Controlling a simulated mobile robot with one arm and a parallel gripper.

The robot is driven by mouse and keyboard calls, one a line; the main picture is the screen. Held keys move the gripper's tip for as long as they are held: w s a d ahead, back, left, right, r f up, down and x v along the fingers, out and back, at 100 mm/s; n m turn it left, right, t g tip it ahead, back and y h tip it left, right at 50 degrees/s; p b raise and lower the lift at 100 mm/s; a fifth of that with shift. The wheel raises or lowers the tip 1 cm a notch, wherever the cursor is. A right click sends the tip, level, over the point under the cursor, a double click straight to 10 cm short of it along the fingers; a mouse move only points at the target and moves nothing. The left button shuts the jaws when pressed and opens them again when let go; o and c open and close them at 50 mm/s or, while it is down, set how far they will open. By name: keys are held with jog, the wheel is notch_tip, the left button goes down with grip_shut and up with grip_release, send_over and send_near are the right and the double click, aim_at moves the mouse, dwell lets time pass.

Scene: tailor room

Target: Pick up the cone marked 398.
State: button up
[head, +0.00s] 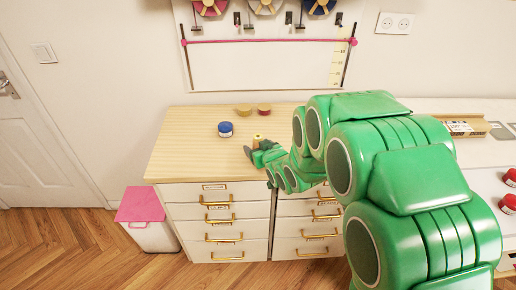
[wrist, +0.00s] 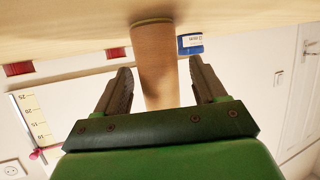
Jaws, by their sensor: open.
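A tan cone (wrist: 153,50) stands on the wooden cabinet top, between the two spread fingers of my gripper (wrist: 160,68) in the wrist view. The fingers show a gap on both sides of it. No number shows on its visible side, so I cannot tell whether it is marked 398. In the head view the top of this cone (head: 257,137) shows beside my gripper (head: 255,148), which is low over the cabinet top and partly hides it.
A yellow piece (head: 243,110) and a red piece (head: 264,110) are at the back near the wall. The cabinet top (head: 190,150) is clear at the left.

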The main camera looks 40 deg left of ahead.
jog(key=shift+x, duration=1.2)
jog(key=shift+c, duration=0.2)
jog(key=c, duration=1)
jog(key=shift+c, duration=0.2)
